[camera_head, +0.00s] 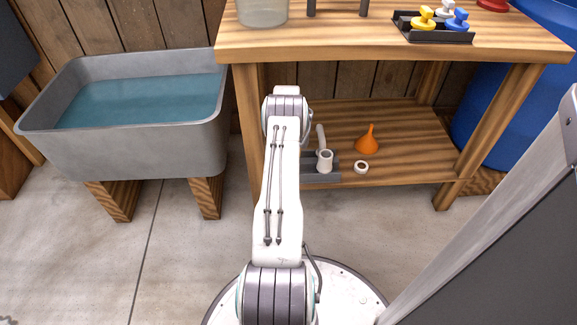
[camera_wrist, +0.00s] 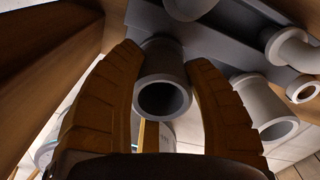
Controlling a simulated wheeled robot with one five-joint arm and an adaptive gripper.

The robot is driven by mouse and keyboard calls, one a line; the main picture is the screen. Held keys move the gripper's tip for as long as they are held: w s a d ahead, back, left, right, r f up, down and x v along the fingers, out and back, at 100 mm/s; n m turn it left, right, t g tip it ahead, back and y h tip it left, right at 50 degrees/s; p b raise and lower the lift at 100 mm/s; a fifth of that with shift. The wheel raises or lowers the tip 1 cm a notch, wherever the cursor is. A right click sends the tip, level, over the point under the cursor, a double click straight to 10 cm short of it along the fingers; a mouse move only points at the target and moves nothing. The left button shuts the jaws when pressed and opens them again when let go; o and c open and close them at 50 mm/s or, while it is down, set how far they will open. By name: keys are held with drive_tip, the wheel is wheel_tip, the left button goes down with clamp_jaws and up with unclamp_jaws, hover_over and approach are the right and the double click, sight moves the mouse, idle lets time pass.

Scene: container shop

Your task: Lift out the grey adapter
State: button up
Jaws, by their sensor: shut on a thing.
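The grey adapter (camera_wrist: 163,68), a short tube with a dark open end facing the camera, sits between the two brown fingers of my gripper (camera_wrist: 166,60) in the wrist view. The fingers are closed on its sides. Its far end is at the grey tray (camera_wrist: 228,45); I cannot tell whether it is still seated there. In the head view the tray (camera_head: 322,179) stands on the bench's lower shelf, partly behind my arm. My gripper and the adapter are hidden there.
A pale tubular fitting (camera_head: 325,161) stands in the tray, close to my gripper; an elbow (camera_wrist: 290,48) is also near. A small ring (camera_head: 361,167) and an orange funnel (camera_head: 368,140) are on the lower shelf (camera_head: 415,150). The bench top (camera_head: 340,42) is above; a water trough (camera_head: 150,140) is left.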

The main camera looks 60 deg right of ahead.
drive_tip(key=c, duration=0.5)
drive_tip(key=shift+r, duration=0.1)
